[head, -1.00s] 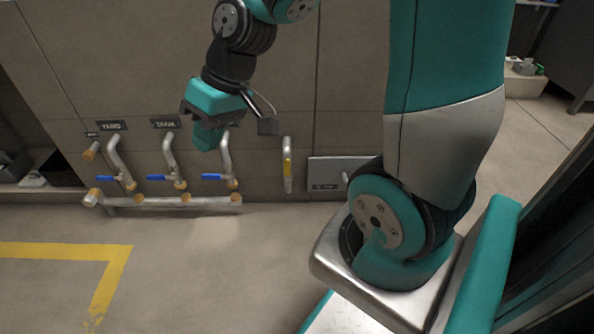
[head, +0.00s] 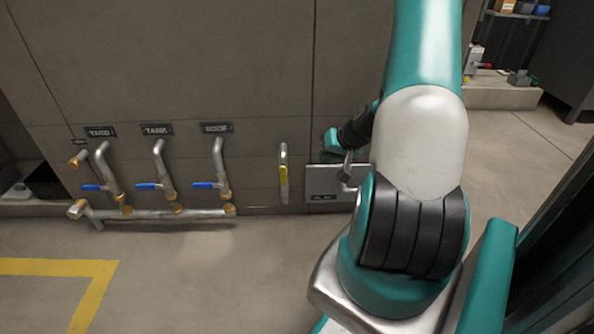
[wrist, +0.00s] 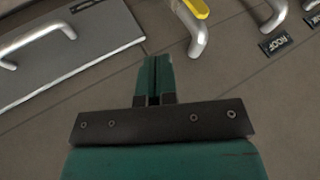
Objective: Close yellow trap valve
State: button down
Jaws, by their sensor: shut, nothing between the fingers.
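The yellow trap valve shows in the head view as a short grey vertical pipe on the wall with a yellow lever handle (head: 283,182) lying along it. In the wrist view the yellow handle (wrist: 201,8) is cut by the top edge, with the bent end of its pipe below it. My gripper (wrist: 155,62) is shut and empty, its teal fingers pressed together. It is apart from the handle, which lies above and to the right of the fingers in that view. In the head view my arm partly hides the gripper, near the wall panel right of the valve.
A grey wall panel (head: 322,183) with a bar handle is right of the valve; it also shows in the wrist view (wrist: 85,45). Three pipes with blue levers (head: 204,185) stand left, joined by a low horizontal pipe (head: 160,214). Floor in front is clear.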

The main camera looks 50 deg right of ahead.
aim_at(283, 179)
jog(key=w+a+f+b, duration=0.3)
jog(key=w+f+b, duration=0.5)
jog(key=w, duration=0.1)
dwell(0.4)
jog(key=shift+w+a+r+p, duration=0.3)
jog(key=shift+w+p, duration=0.15)
jog(key=shift+p, duration=0.4)
jog(key=shift+f, duration=0.1)
